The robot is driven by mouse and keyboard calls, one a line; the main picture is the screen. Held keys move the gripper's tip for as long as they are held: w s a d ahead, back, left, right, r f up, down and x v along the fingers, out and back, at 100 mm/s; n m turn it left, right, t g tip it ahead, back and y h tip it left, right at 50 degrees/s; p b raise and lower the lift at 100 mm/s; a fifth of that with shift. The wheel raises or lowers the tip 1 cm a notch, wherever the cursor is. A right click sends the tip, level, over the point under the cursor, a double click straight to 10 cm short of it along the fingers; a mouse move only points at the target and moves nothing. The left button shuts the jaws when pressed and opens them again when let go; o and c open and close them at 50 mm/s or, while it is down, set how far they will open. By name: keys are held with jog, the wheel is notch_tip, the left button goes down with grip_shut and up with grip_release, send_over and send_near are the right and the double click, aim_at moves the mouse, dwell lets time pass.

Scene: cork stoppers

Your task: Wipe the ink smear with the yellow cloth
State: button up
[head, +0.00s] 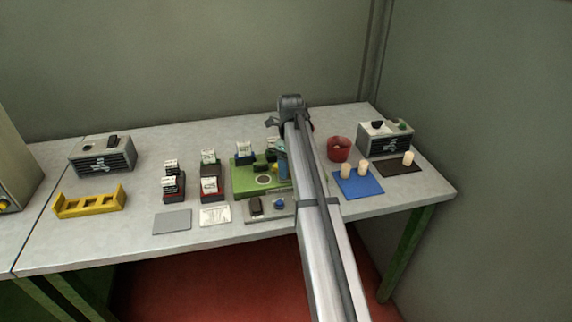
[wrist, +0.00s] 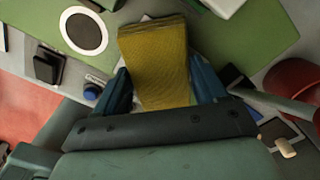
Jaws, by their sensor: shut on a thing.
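The yellow cloth (wrist: 155,55) is between the two blue fingers of my gripper (wrist: 160,72) in the wrist view. My gripper is shut on it, and the cloth reaches out beyond the fingertips. The cloth is over the green board (wrist: 258,38); I cannot tell whether it touches it. In the head view my arm hides much of the gripper, and a blue part (head: 282,160) shows at the right side of the green board (head: 241,182). I cannot make out the ink smear in either view.
A grey tray (head: 268,212) lies in front of the board. Several stands with white cards (head: 209,157) are left of it. A red pot (head: 339,143) and a blue mat (head: 350,188) with two corks are right. A yellow rack (head: 90,210) stands far left.

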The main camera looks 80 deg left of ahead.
jog(key=shift+w, duration=1.85)
jog(key=shift+r, duration=0.1)
jog(key=shift+r, duration=2.95)
jog(key=shift+r, duration=0.1)
notch_tip(320, 180, up, 3)
jog(key=shift+f, duration=0.1)
jog(key=shift+d, duration=0.1)
